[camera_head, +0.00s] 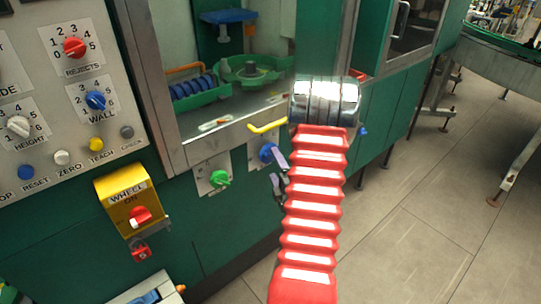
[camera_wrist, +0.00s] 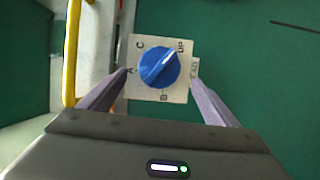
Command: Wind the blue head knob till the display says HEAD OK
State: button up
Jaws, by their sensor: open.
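The blue head knob (camera_wrist: 158,68) sits on a square pale plate (camera_wrist: 137,50) marked A, B, C and UP. Its white pointer line slants to the upper right, near UP. In the head view the knob (camera_head: 267,152) is on the green front panel, partly beside my fingers. My gripper (camera_wrist: 158,77) is open, one finger on each side of the knob. I cannot tell how close the fingertips are to the knob's sides. In the head view my gripper (camera_head: 278,172) is partly hidden by my red arm. No readable display shows in either view.
A yellow handle (camera_head: 267,127) is just above the knob; it also shows in the wrist view (camera_wrist: 71,55). A green knob (camera_head: 219,178) is to the left. A yellow WHEEL box (camera_head: 127,198) and a control panel (camera_head: 35,60) stand further left.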

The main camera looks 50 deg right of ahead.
aim_at(270, 156)
jog(key=x, duration=0.7)
jog(key=shift+w, duration=0.1)
jog(key=shift+c, duration=0.5)
jog(key=c, duration=0.9)
jog(key=shift+d, duration=0.25)
jog(key=shift+c, duration=0.2)
jog(key=shift+a, duration=0.15)
